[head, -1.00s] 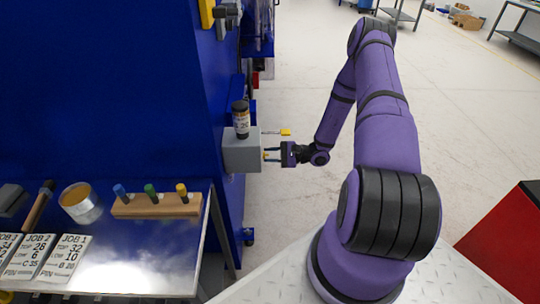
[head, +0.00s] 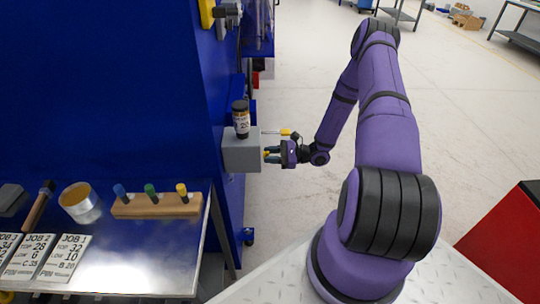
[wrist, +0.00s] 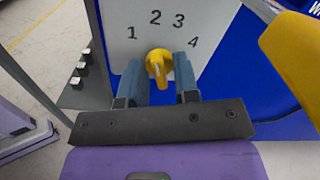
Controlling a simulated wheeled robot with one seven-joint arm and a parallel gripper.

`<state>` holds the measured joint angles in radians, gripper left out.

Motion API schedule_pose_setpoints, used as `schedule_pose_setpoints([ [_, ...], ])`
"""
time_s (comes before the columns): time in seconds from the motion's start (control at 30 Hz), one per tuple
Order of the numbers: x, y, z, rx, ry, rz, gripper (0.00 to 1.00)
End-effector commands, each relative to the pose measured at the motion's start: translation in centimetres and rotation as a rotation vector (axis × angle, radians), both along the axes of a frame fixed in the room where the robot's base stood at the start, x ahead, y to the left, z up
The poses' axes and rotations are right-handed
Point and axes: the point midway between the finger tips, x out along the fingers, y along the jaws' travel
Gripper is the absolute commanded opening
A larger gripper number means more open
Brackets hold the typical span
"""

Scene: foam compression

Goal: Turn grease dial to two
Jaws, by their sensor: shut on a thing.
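The grease dial's yellow knob (wrist: 158,62) sits on a light grey plate (wrist: 140,32) marked 1, 2, 3 and 4 in the wrist view. The knob's ridge runs roughly up and down in that picture; I cannot tell which number it points at. My gripper (wrist: 157,72) has one blue-grey finger on each side of the knob and is shut on it. In the head view, my gripper (head: 272,154) reaches the right face of the grey box (head: 241,152); the knob is a small yellow spot, mostly hidden by the fingers.
A dark jar (head: 241,122) stands on the box. A yellow-handled lever (head: 285,132) sticks out just above my gripper; its handle looms at right in the wrist view (wrist: 295,55). The blue machine wall (head: 110,90) is left of the box; open floor lies right.

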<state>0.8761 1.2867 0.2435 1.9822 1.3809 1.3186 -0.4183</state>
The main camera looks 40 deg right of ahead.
Motion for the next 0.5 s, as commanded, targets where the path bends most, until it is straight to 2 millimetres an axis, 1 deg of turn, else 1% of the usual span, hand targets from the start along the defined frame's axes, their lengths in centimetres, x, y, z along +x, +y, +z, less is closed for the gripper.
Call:
schedule_pose_setpoints([
  [0.23, -0.04, -0.06, -0.03, -0.001, 0.001, 0.000, 0.05],
  [0.27, -0.04, -0.06, -0.03, -0.001, 0.001, 0.000, 0.31],
  [0.3, -0.04, -0.06, -0.03, -0.001, 0.001, 0.000, 0.36],
  [0.5, -0.02, -0.04, -0.02, -0.001, 0.000, 0.000, 0.36],
])
